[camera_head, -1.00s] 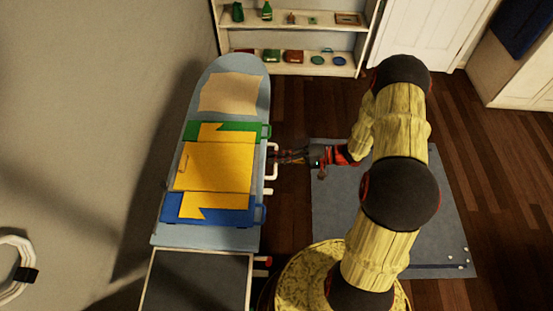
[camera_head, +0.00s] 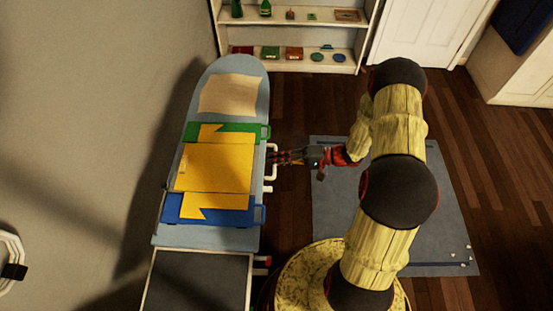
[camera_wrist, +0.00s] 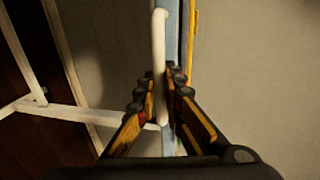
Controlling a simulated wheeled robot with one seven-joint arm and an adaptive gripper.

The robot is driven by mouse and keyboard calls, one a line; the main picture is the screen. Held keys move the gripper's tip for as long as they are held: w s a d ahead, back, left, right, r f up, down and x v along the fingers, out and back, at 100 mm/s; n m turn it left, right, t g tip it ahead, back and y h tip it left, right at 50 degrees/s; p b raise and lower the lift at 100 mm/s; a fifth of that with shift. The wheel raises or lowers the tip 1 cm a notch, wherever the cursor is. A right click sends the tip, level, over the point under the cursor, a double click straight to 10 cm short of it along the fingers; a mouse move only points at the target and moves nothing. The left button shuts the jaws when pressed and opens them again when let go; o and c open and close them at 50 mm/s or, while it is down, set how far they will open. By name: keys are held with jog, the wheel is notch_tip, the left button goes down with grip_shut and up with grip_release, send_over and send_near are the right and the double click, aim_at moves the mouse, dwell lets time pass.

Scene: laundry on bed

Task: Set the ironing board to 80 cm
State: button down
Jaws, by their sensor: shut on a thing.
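The ironing board (camera_head: 226,74) runs lengthwise left of the middle in the head view, with a pale blue cover. A white handle (camera_head: 271,161) sticks out from its right side. My gripper (camera_head: 272,158) reaches this handle from the right. In the wrist view my gripper (camera_wrist: 164,90) is shut on the white handle (camera_wrist: 158,48), which stands between its two fingers. The board's blue edge (camera_wrist: 171,30) shows just behind the handle. Pale frame legs (camera_wrist: 70,60) show at the left of the wrist view. No height marking is visible.
A yellow folding panel (camera_head: 215,165) with green and blue parts and a beige cloth (camera_head: 230,94) lie on the board. A dark-topped surface (camera_head: 200,280) adjoins its near end. Shelves (camera_head: 300,65) stand behind. A grey mat (camera_head: 330,220) lies on the floor at right.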

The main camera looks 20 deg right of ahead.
jog(key=shift+s+f, duration=0.15)
jog(key=shift+f, duration=0.25)
jog(key=c, duration=2)
grip_release()
jog(key=shift+a, duration=0.15)
jog(key=shift+o, duration=0.2)
jog(key=shift+r, duration=0.1)
jog(key=v, duration=1.2)
jog(key=shift+r, duration=0.15)
